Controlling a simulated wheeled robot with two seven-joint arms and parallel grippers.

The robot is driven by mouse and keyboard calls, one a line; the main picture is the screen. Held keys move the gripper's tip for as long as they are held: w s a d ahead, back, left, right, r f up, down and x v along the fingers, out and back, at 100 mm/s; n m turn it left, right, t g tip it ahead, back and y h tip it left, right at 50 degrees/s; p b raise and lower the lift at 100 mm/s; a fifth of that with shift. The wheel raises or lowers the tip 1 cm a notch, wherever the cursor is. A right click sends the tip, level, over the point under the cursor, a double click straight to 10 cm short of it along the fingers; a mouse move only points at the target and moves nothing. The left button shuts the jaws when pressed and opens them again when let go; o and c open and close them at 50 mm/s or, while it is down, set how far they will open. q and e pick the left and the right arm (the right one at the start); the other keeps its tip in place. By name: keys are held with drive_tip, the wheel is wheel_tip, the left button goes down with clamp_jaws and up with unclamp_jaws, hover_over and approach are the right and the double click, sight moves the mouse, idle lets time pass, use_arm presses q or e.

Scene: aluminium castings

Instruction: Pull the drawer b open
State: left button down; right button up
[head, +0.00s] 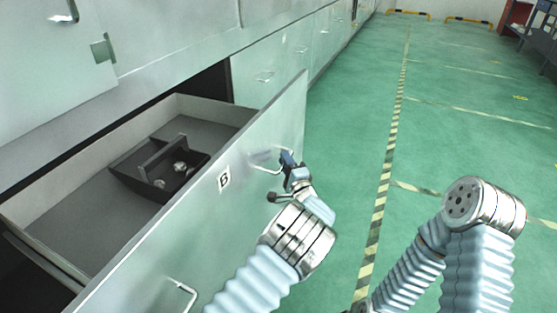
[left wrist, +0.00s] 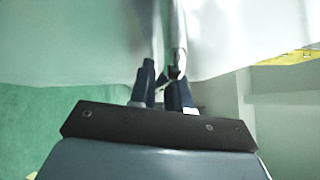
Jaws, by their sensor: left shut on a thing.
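Drawer b (head: 225,205) stands pulled out from the cabinet row, its pale front marked with a "B" label and its inside open to view. Its front has two bar handles, a far handle (head: 262,168) and a near handle (head: 184,291). My left gripper (head: 285,162) is at the far handle, shut on it. In the left wrist view the fingers (left wrist: 162,90) close around the handle bar against the pale front. My right arm shows at the right of the head view, but its gripper does not.
Inside the drawer lies a dark carrying tray (head: 125,172) with a raised grip and a few rounded metallic pieces. More closed cabinets (head: 290,50) run along the wall behind. Green floor (head: 450,120) with a striped line (head: 393,130) is clear to the right.

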use_arm(q)
drive_tip(key=shift+s+d, duration=0.3)
drive_tip(key=shift+d, duration=0.45)
drive_tip(key=c, duration=1.2)
unclamp_jaws()
drive_tip(key=v, duration=1.3)
drive_tip(key=shift+s+d+f, duration=0.1)
drive_tip(key=shift+s+f, duration=0.05)
drive_tip(key=shift+s, duration=0.2)
drive_tip(key=shift+s+d, duration=0.1)
